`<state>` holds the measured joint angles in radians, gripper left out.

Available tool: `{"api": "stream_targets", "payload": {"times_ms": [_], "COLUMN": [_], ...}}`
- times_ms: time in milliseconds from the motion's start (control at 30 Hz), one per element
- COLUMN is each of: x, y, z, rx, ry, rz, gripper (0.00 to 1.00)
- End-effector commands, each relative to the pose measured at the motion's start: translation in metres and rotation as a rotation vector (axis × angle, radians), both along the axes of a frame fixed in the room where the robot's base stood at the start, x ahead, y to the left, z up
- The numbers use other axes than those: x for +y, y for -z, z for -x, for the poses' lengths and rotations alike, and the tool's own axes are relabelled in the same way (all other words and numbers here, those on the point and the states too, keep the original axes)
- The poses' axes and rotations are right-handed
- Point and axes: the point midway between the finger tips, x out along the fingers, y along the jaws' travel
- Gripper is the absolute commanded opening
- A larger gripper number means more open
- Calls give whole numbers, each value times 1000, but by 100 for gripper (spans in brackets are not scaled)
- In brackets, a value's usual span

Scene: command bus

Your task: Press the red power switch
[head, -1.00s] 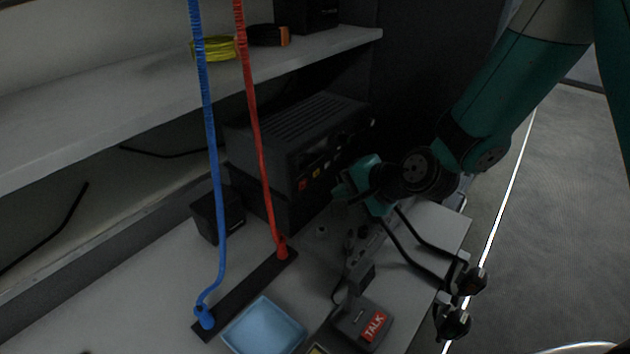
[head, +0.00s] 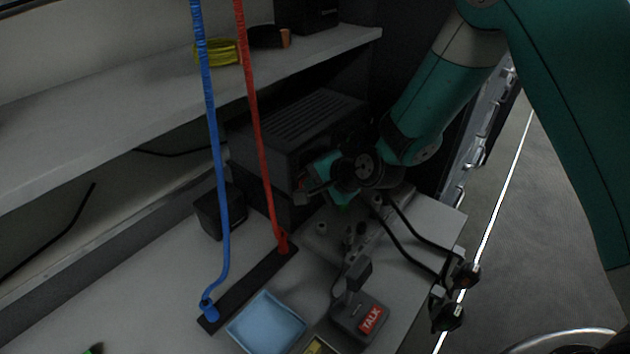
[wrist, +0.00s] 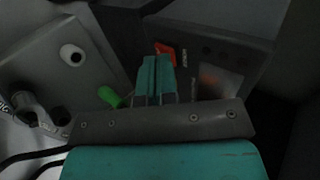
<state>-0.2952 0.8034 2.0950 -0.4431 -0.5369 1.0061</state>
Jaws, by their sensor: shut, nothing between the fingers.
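The dark radio unit (head: 310,115) stands under the shelf; my gripper hides much of its front in the head view. In the wrist view a red switch (wrist: 165,48) shows on a dark panel (wrist: 215,50) beside small pale lettering. My gripper (wrist: 155,62) is shut and empty, its teal fingertips just below the red switch and partly covering it. I cannot tell whether they touch it. In the head view my gripper (head: 305,188) is at the unit's front, and the red switch is hidden.
A red cable (head: 254,120) and a blue cable (head: 215,150) hang left of the arm to a black strip. A blue tray (head: 265,322), a TALK box (head: 362,318) and a black cube (head: 217,212) are on the table. A grey shelf (head: 130,95) overhangs at left.

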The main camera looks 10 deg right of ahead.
Motion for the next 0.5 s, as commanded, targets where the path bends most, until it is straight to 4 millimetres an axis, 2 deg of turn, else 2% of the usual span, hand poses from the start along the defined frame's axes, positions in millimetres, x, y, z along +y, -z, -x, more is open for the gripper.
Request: {"api": "stream_targets", "payload": {"times_ms": [100,300,500], "x": [3,3,3], "y": [-6,-1,-6], "z": [-3,-2,-2], "rx": [24,28,27], "ry": [-4,-2,-2], "rz": [24,27,27], "gripper": [0,0,0]}}
